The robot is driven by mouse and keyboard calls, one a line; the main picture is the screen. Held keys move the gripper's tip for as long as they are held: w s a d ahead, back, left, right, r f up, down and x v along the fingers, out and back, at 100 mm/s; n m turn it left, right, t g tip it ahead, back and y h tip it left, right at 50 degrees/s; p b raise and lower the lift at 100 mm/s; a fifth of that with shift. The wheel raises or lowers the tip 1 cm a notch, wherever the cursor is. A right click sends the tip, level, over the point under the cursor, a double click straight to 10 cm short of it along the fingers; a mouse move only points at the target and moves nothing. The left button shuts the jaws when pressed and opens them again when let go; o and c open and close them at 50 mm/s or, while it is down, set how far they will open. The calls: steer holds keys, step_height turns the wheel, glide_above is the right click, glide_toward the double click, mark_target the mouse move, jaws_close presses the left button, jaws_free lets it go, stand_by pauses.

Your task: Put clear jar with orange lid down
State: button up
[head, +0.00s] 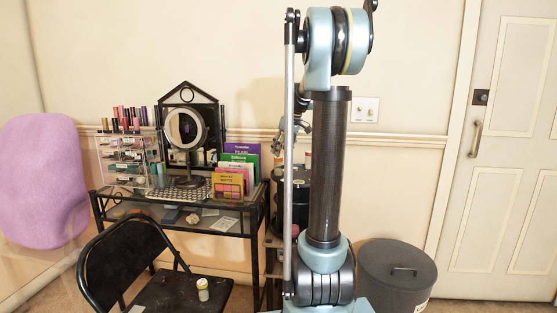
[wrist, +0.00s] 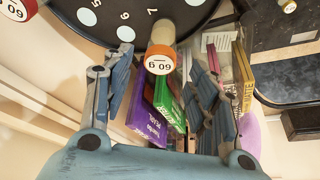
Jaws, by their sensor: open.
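The clear jar with an orange lid (wrist: 161,58) shows in the wrist view, its lid marked "60 g" towards the camera. Its clear body (wrist: 162,33) is against the dark round surface with white dots and numbers (wrist: 105,17). My gripper (wrist: 160,68) is open, with one finger on each side of the lid and gaps between. In the head view my gripper (head: 292,137) is above the dark round stand (head: 293,188), partly behind my arm. I cannot make out the jar there.
Other jars, one with a red lid (wrist: 14,9), stand near the round surface's edge. Upright colour palettes (head: 234,178), a mirror (head: 185,128) and a drawer box (head: 125,160) crowd the glass desk (head: 190,218). A chair (head: 125,262) and a bin (head: 398,275) stand nearby.

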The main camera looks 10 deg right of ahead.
steer(key=v, duration=0.6)
steer(key=s+a+f+m, duration=0.1)
steer(key=s+f, duration=0.2)
steer(key=s, duration=0.5)
steer(key=s+a+f+m+g+h, duration=0.1)
steer(key=s+f+m, duration=0.1)
steer(key=s+f, duration=0.35)
steer(key=s+a+f+m, duration=0.1)
steer(key=s+f, duration=0.1)
steer(key=s, duration=0.8)
steer(key=s+f+m+h, duration=0.1)
steer(key=s+f+m, duration=0.2)
steer(key=s+f, duration=1.2)
steer(key=shift+s+f+h, duration=0.3)
steer(key=shift+s+f, duration=0.1)
steer(key=shift+s, duration=0.6)
steer(key=shift+w+f, duration=0.2)
steer(key=shift+w, duration=0.25)
